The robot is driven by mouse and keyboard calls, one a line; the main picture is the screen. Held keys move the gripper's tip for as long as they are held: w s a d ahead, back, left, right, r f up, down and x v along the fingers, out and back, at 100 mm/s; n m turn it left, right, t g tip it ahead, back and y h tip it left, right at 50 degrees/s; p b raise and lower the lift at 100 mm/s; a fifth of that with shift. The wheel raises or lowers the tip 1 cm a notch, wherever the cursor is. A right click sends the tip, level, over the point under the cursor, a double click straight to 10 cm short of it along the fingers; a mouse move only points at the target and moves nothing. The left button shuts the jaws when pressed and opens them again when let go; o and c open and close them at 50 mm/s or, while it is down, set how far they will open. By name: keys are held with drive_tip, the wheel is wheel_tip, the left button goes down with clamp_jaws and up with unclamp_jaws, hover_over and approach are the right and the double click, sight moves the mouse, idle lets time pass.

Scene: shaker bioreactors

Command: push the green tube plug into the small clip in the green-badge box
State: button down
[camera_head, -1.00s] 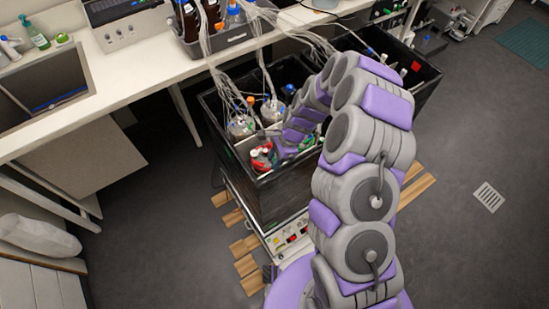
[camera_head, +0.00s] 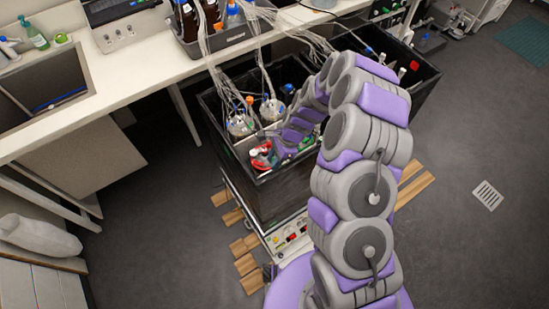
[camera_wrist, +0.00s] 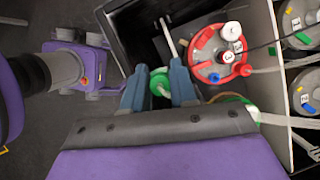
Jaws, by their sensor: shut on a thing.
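The green tube plug (camera_wrist: 160,83) is between the two blue-grey fingers of my gripper (camera_wrist: 160,74) in the wrist view, and the fingers are shut on it. A thin pale forked piece (camera_wrist: 168,38) stands just beyond the fingertips, apart from the plug; I cannot tell if it is the small clip. My arm reaches down into the front black box (camera_head: 268,200) in the head view, where the fingers and plug cannot be made out. No green badge can be made out on this box.
A red-lidded vessel (camera_wrist: 218,55) stands close right of the fingers. Grey-lidded vessels (camera_wrist: 300,22) with tubes stand beyond a pale divider (camera_wrist: 282,100). The black box wall (camera_wrist: 112,38) is left of the fingers. A second black box (camera_head: 424,80) is behind my arm.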

drive_tip(key=shift+f, duration=0.45)
idle(0.5)
drive_tip(key=c, duration=0.8)
unclamp_jaws()
drive_tip(key=p+v, duration=0.2)
drive_tip(key=v, duration=1.5)
drive_tip(key=shift+p, duration=0.3)
drive_tip(key=shift+w+r, duration=0.15)
